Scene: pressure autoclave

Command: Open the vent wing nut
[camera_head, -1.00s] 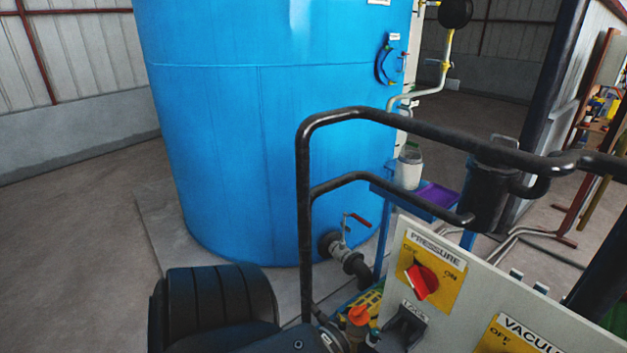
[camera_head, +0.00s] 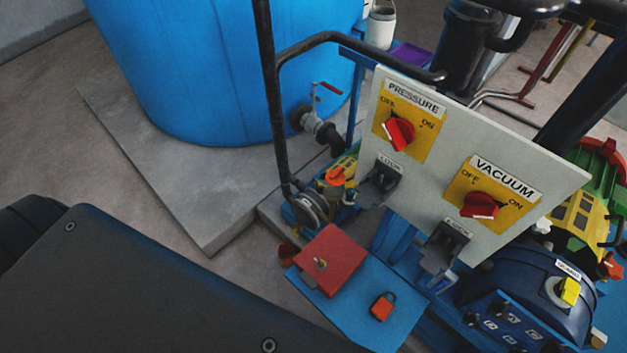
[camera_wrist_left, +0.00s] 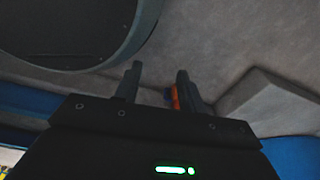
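A yellow wing-shaped piece (camera_head: 570,291) sits on a pale round fitting on the dark blue domed vessel (camera_head: 515,283), at the lower right of the head view. A small white label (camera_head: 568,268) is just above it, too small to read surely. My left gripper (camera_wrist_left: 160,75) shows in the left wrist view with its two dark fingers apart. An orange thing shows beside the right finger; I cannot tell what it is or whether it touches. The left gripper's fingers are not visible in the head view. My right gripper is in neither view.
A pale panel (camera_head: 455,150) with red PRESSURE (camera_head: 399,133) and VACUUM (camera_head: 480,206) knobs stands left of the vessel. A red box (camera_head: 330,260) and orange padlock (camera_head: 382,306) are below it. Black rails (camera_head: 345,42) and a blue tank (camera_head: 220,70) stand behind.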

